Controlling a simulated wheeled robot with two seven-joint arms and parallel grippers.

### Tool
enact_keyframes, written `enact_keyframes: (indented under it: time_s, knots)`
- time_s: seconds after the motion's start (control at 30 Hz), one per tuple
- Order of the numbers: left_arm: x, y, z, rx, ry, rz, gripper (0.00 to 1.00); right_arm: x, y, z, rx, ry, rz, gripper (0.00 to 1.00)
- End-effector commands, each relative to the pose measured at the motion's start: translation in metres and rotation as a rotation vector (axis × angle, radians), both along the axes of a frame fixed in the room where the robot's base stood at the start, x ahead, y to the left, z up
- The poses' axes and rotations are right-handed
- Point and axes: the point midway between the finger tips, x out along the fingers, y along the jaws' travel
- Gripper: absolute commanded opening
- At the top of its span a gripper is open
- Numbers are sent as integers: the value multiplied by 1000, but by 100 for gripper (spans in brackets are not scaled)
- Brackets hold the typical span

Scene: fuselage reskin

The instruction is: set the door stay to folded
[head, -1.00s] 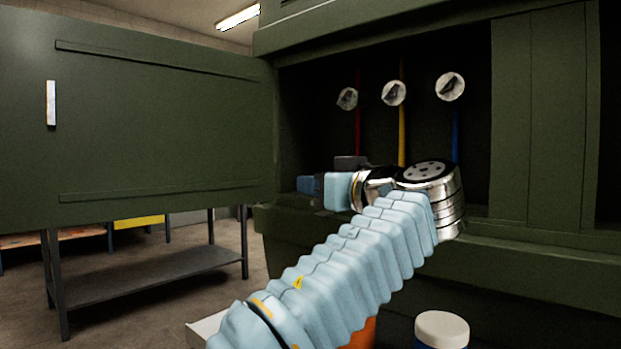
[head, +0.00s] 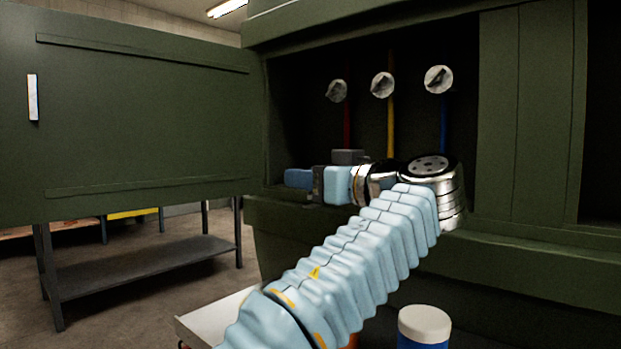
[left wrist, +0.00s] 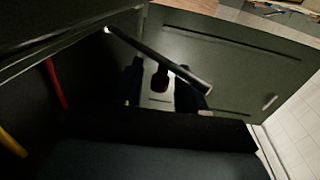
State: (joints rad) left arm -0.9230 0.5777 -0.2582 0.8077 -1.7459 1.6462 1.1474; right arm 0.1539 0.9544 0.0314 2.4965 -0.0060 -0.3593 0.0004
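The door stay (left wrist: 160,58) is a grey rod in the left wrist view. It runs from the upper left, by the cabinet opening, down to the right across the inner face of the open door (left wrist: 235,60). The green door (head: 140,120) stands wide open at left in the head view. My left gripper (head: 298,179) is at the opening's left side, pointing left. In the left wrist view its dark fingers (left wrist: 162,88) are apart, close to the rod; a small dark piece with a reddish end shows between them. Contact is unclear. My right gripper is out of view.
Three round knobs (head: 382,85) with red, yellow and blue lines are on the recess's back wall. A white-lidded blue jar (head: 424,326) and a pale tray (head: 212,315) are below my arm. A grey shelf table (head: 140,268) stands behind the door.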

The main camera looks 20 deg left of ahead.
Motion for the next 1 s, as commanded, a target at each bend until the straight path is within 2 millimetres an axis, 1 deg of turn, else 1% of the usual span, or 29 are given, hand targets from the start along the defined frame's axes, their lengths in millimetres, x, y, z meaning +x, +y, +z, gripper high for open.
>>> enact_keyframes:
  time_s: [0.23,0.33,0.47,0.6,0.73,0.9,1.0]
  knots:
    - [-1,-2,-1,1,1,-1,40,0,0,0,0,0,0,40]
    - [-6,-11,-1,0,0,-3,40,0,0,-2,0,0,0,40]
    - [-20,-34,-1,2,0,-5,40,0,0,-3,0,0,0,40]
    - [-39,-64,0,2,-1,-5,40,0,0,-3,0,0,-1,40]
    - [-55,-89,0,2,-1,-3,40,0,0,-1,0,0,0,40]
    - [-69,-110,1,1,-1,-1,40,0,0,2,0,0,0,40]
    - [-72,-115,0,0,0,0,40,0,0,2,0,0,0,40]
